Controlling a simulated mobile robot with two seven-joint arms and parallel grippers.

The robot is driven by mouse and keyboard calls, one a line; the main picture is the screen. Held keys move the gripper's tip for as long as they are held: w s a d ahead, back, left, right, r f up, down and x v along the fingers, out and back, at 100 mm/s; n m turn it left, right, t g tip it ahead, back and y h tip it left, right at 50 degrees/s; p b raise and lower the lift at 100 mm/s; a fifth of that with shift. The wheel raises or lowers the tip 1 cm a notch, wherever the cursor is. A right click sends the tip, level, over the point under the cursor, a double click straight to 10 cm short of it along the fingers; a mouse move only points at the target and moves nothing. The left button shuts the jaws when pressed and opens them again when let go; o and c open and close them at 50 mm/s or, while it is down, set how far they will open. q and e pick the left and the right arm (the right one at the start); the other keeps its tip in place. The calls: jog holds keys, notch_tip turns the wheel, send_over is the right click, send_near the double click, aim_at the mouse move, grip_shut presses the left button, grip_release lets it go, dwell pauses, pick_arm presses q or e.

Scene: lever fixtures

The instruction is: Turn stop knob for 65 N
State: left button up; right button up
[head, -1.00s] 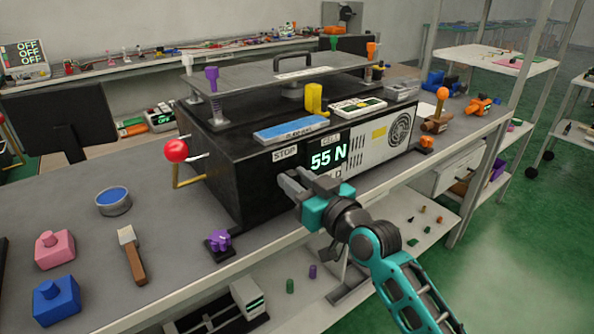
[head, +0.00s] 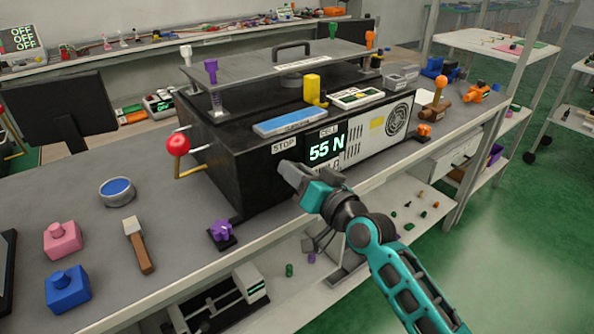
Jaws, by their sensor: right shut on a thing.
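The black machine (head: 235,160) stands on the grey bench. Its front carries a STOP label (head: 284,147) and a green CELL display (head: 326,148) that reads 55 N. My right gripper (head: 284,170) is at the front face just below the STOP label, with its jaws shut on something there. The stop knob itself is hidden behind the jaws, so its angle cannot be seen. My left gripper is not in view.
A red ball lever (head: 178,144) sticks out at the machine's left side. A purple knob piece (head: 221,232) lies near the bench's front edge. A brush (head: 138,245), a blue-filled tin (head: 117,191) and pink and blue blocks (head: 68,289) lie left.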

jog(key=o, duration=1.1)
jog(key=shift+c, duration=0.2)
jog(key=v, duration=1.3)
jog(key=s+d+f+g+h, duration=0.1)
jog(key=s+d+f+h, duration=0.2)
jog(key=s+f, duration=0.2)
jog(key=s+d+f+n+g+h, duration=0.1)
jog(key=s+f, duration=0.4)
jog(key=f, duration=0.5)
jog(key=s+d+f+g+h, duration=0.1)
jog(key=s+d+f+h, duration=0.3)
jog(key=f, duration=0.4)
jog(key=shift+s+d+f+g+h, duration=0.3)
jog(key=shift+s+d+g, duration=0.1)
jog(key=shift+s+d, duration=0.4)
